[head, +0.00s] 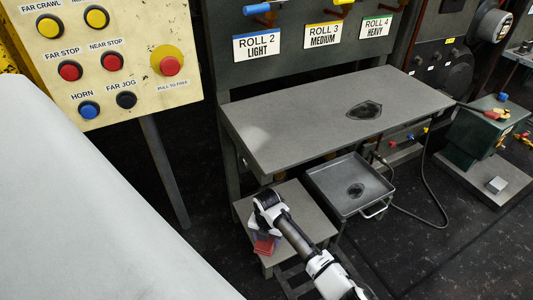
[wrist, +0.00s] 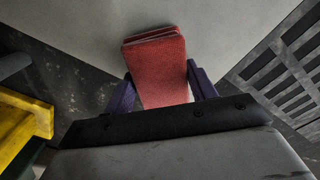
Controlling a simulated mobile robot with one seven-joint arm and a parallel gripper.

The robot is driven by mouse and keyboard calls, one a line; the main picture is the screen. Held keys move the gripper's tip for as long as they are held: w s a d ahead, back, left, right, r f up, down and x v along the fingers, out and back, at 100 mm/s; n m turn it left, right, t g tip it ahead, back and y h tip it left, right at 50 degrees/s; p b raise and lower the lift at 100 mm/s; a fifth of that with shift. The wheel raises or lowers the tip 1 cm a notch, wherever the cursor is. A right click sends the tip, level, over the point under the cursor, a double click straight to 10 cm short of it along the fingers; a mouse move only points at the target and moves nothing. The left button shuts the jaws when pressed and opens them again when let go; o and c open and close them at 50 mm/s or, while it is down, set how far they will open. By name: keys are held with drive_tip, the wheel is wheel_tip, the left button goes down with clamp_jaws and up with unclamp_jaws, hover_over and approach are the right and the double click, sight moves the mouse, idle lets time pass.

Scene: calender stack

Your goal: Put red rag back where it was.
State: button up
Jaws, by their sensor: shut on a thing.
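The red rag (wrist: 158,70) is folded and sits between the two dark purple fingers of my gripper (wrist: 162,88) in the wrist view. My gripper is shut on it. In the head view the red rag (head: 264,246) shows below my gripper (head: 262,238), near the left front part of a small low grey table (head: 312,222). I cannot tell whether the rag touches that table. Much of the low table is hidden by my arm.
A larger grey bench (head: 300,125) with a dark patch stands behind the low table. A grey metal tray (head: 330,180) with a handle is to the right. A yellow button panel (head: 120,50) is at the left. A cable (head: 432,190) runs along the floor at right.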

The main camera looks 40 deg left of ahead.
drive_tip(key=shift+f, duration=0.15)
drive_tip(key=o, duration=1)
drive_tip(key=shift+c, duration=0.2)
wheel_tip(320, 180, up, 12)
drive_tip(key=p, duration=0.3)
drive_tip(key=shift+p, duration=0.3)
drive_tip(key=shift+s+d, duration=0.1)
